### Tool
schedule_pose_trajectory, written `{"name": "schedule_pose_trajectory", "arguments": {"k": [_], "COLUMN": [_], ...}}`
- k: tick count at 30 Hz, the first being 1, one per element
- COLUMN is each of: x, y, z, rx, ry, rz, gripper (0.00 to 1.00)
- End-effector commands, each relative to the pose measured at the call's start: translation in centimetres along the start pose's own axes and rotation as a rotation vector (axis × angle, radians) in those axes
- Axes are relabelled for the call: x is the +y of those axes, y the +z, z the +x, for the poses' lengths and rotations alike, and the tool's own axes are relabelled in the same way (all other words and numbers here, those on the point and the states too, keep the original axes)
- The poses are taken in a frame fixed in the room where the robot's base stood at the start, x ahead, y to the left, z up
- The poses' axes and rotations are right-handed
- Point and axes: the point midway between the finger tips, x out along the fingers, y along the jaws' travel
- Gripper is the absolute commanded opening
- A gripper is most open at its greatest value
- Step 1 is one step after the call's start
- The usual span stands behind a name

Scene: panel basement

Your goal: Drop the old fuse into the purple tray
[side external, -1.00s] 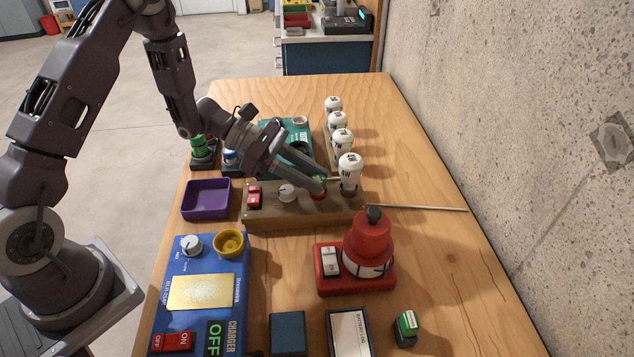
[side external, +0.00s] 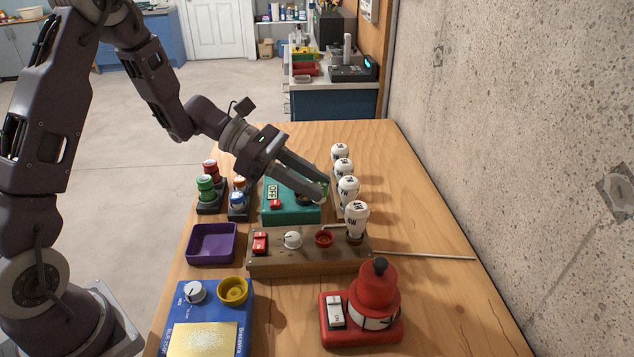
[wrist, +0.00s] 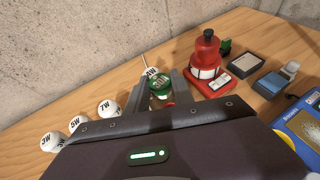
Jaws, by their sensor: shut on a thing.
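My gripper (side external: 318,190) is shut on a green fuse (side external: 323,183). It holds the fuse in the air above the wooden board. The fuse also shows in the wrist view (wrist: 160,84), between the two fingers, with pale marks on its green face. The purple tray (side external: 212,261) sits on the table at the left, beside the board's left end, and looks empty. My gripper is to the right of the tray and higher. The red socket (side external: 323,238) on the board looks open and empty.
A teal box (side external: 287,214) and coloured jacks (side external: 206,188) lie behind. A red lamp-like device (side external: 372,290) and blue charger (side external: 213,305) stand in front.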

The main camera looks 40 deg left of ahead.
Motion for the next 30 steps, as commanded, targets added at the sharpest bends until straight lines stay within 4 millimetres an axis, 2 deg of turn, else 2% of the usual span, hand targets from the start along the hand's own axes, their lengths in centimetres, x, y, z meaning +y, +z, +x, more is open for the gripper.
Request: {"name": "schedule_pose_trajectory", "arguments": {"k": [4, 7, 12, 15, 20, 30], "x": [0.4, -0.4, -3.3, -5.0, -6.2, -6.2], "y": [-4.1, -7.6, -12.6, -14.2, -15.5, -19.6], "z": [-3.8, -7.2, -12.6, -14.5, -15.3, -13.3], "rx": [0.001, 0.000, -0.002, -0.002, -0.002, -0.002], "ry": [0.010, 0.009, 0.007, 0.005, 0.001, 0.001], "rz": [-0.010, -0.011, -0.009, -0.005, -0.004, -0.002], "gripper": [0.00, 0.00, 0.00, 0.00, 0.00, 0.00]}}
